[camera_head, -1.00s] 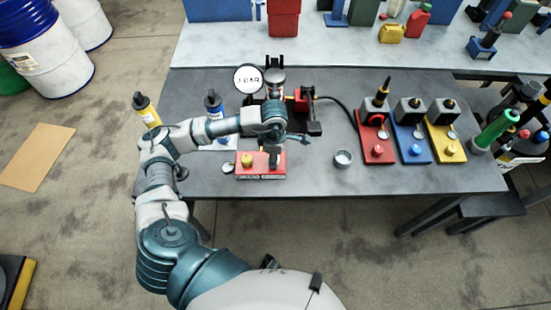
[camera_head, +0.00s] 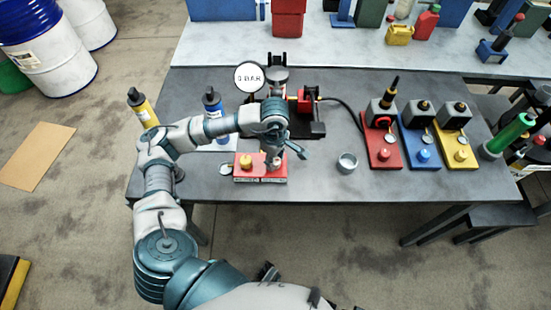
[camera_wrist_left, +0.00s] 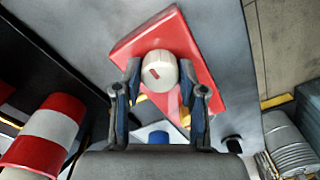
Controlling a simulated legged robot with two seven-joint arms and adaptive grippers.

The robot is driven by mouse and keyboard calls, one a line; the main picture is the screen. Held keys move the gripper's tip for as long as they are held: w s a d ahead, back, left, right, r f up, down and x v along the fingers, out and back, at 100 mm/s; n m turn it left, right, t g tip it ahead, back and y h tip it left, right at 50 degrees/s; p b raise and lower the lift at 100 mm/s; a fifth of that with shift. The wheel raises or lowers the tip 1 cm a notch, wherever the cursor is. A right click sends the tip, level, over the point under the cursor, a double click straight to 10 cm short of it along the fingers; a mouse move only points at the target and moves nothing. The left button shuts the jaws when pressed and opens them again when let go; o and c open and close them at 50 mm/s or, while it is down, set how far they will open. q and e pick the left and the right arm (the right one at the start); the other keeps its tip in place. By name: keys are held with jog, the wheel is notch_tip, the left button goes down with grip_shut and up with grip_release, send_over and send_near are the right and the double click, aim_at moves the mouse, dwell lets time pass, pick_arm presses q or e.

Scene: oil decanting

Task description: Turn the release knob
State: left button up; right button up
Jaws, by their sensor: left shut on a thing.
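The release knob (camera_wrist_left: 158,71) is pale with a small red mark on top and sits on a red box (camera_wrist_left: 186,23) in the left wrist view. My left gripper (camera_wrist_left: 160,82) has its two dark fingers on either side of this knob and is shut on it. In the head view, the red box (camera_head: 245,177) stands at the table's front edge, and my left gripper (camera_head: 273,161) is over its right half, largely hiding the knob. A yellow knob (camera_head: 246,161) is on its left half. A round gauge (camera_head: 249,77) behind reads 0 BAR. My right gripper is not in view.
A red and black device (camera_head: 305,102) stands behind my gripper, with a hose to the right. A small metal cup (camera_head: 347,162) stands right of the box. Red, blue and yellow stations (camera_head: 382,155) are farther right. A blue-labelled bottle (camera_head: 213,105) stands behind my forearm.

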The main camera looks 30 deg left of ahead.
pick_arm(q)
jog(key=shift+w+a+r, duration=0.1)
jog(key=o, duration=0.9)
jog(key=shift+c, duration=0.2)
jog(key=shift+o, duration=1.4)
notch_tip(320, 180, up, 12)
jog(key=shift+a, duration=0.1)
